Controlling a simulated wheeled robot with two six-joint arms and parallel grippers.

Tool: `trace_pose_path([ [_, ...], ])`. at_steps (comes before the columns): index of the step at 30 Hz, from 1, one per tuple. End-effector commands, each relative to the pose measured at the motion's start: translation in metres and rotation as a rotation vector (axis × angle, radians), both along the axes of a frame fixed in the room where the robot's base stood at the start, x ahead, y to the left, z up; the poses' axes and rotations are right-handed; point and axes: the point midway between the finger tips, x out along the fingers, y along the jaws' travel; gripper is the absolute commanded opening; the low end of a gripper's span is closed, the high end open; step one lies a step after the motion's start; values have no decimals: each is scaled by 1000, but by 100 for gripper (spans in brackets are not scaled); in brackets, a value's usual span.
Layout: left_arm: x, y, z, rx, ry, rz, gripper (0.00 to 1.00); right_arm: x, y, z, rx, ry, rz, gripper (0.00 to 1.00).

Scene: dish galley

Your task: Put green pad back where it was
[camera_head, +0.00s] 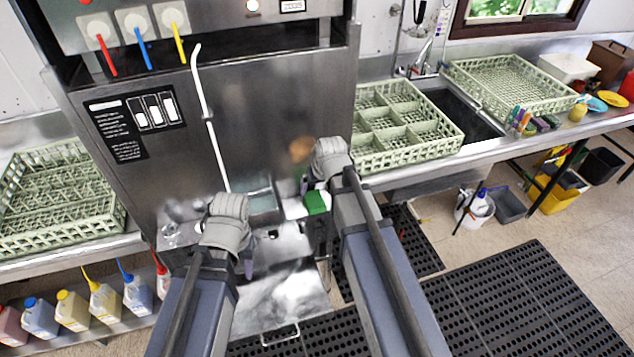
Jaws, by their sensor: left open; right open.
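A bright green pad (316,203) shows just below my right gripper (306,186), in front of the dishwasher. It is close to my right gripper; I cannot tell whether they touch. My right gripper is open, its fingers small and partly hidden by its wrist. My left gripper (247,264) is open, lower and to the left, over a shiny metal surface (285,290). Nothing shows between its fingers. Another, darker green pad (548,121) lies on the right counter near several upright coloured bottles.
The steel dishwasher (270,110) stands directly ahead. Green racks stand on the left counter (60,195) and right counter (405,125). A sink (455,112) lies between the right racks. Coloured jugs (75,310) line the lower left shelf. Black mats (520,300) cover the floor.

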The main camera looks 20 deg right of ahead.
Motion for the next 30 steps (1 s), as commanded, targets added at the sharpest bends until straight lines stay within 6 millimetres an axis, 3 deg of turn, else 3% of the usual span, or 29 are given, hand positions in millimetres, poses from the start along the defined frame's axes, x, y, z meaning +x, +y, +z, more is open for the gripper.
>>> trace_pose_path([
  [1, 0, 0, 9, 0, 0, 1, 42, -3, 0, 9, 0, 0, 0, 100],
  [7, 0, 0, 12, -1, 0, 3, 42, -5, 0, 12, 0, 0, 0, 100],
  [10, 0, 0, 11, -1, 0, 3, 42, -17, 14, 9, -4, 28, 21, 100],
  [15, 0, 0, 11, -1, 0, 3, 42, -87, 78, -1, -46, 186, 134, 100],
  [21, 0, 0, 11, -1, 0, 3, 42, -168, 124, -5, -131, 361, 238, 100],
  [25, 0, 0, 11, -1, 0, 3, 42, -194, 133, -5, -165, 416, 265, 100],
  [30, 0, 0, 11, -1, 0, 3, 42, -198, 135, -4, -174, 430, 269, 100],
])
